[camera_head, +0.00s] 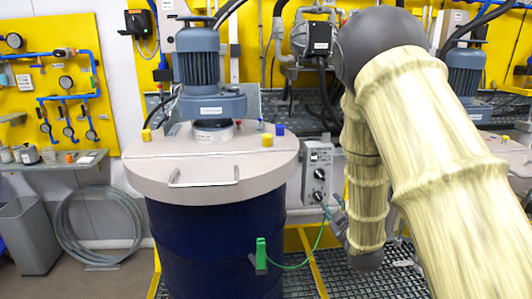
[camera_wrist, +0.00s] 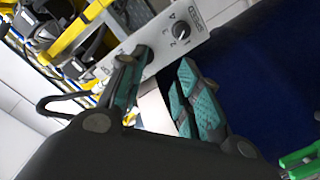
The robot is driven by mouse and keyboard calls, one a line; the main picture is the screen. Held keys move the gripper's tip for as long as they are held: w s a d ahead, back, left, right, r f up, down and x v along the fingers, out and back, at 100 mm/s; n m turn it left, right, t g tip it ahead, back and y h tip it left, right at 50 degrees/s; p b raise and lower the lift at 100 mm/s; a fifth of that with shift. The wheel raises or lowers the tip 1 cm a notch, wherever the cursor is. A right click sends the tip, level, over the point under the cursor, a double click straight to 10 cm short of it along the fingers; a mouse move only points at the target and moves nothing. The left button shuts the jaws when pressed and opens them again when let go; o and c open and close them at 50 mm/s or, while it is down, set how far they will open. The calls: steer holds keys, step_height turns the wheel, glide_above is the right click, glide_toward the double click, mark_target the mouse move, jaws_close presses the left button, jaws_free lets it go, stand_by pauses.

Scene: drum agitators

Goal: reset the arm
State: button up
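My arm reaches in from the right in the head view, bent at a dark elbow, with the forearm hanging down beside the blue drum (camera_head: 215,235). My gripper (camera_head: 338,212) is mostly hidden behind the forearm there. In the wrist view my gripper (camera_wrist: 160,90) shows two fingers with teal pads, spread apart with nothing held between them. A grey control box (camera_head: 318,172) with dark knobs is close to the gripper. It also shows beyond the fingers in the wrist view (camera_wrist: 200,22), with a numbered dial.
The drum has a beige lid (camera_head: 150,172) with a handle and a blue motor (camera_head: 198,68) on top. A green clamp (camera_head: 261,252) with a green cable is on the drum's side. A yellow frame (camera_head: 310,262) and dark grating lie below. A grey bin (camera_head: 30,235) stands left.

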steer(key=s+f+m+g, duration=0.1)
steer(key=s+f+g, duration=0.2)
steer(key=s+f, duration=0.45)
steer(key=s+a+f+m+g, duration=0.15)
steer(key=s+f, duration=0.35)
steer(key=f, duration=0.6)
steer(key=s+d+f+m+g, duration=0.15)
steer(key=s+f+g, duration=0.35)
steer(key=f, duration=0.5)
steer(key=s+a+f+m+g, duration=0.1)
steer(key=s+f, duration=0.3)
steer(key=s, duration=0.7)
steer(key=s+a+f+m+g, duration=0.2)
steer(key=s+f+g, duration=0.2)
steer(key=s, duration=0.6)
steer(key=s+a+f+m+g, duration=0.1)
steer(key=s+f, duration=0.4)
steer(key=s, duration=0.6)
steer(key=shift+s+a+g, duration=0.35)
steer(key=shift+a+g, duration=0.1)
steer(key=shift+g, duration=0.4)
